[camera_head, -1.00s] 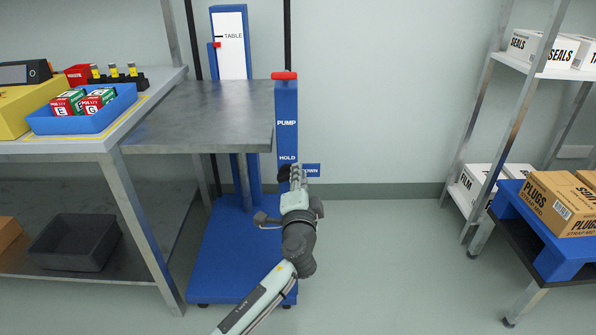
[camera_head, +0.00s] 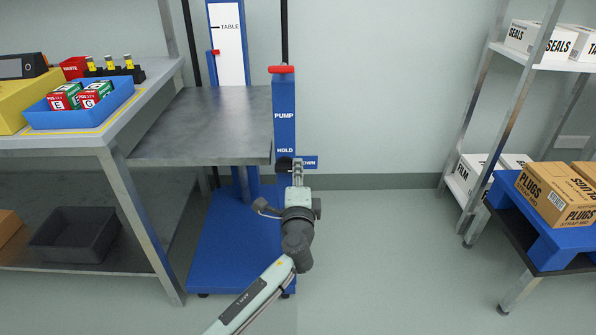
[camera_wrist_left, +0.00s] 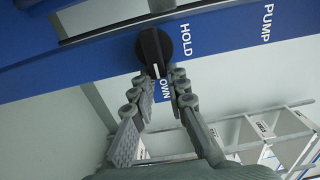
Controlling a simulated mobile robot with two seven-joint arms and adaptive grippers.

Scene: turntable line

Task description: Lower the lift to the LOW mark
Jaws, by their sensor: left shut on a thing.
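The blue lift (camera_head: 230,225) carries a grey metal platform (camera_head: 205,120), which hangs a little below the top of the workbench. Its white scale (camera_head: 231,55) shows a TABLE mark, and the red pointer (camera_head: 215,52) sits below that mark. No LOW mark shows. The blue post (camera_head: 284,100) has a red handle (camera_head: 283,69) and PUMP, HOLD and DOWN labels. My left gripper (camera_head: 298,168) is shut on the black knob (camera_wrist_left: 153,48) on this post. The knob's white line points toward the DOWN label (camera_wrist_left: 164,89). My right gripper is not in view.
The workbench (camera_head: 150,95) at left holds a blue bin (camera_head: 80,118) of small boxes, with a dark tray (camera_head: 75,240) on its lower shelf. Cartons stand on a rack and a blue pallet (camera_head: 545,245) at right. Floor between is clear.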

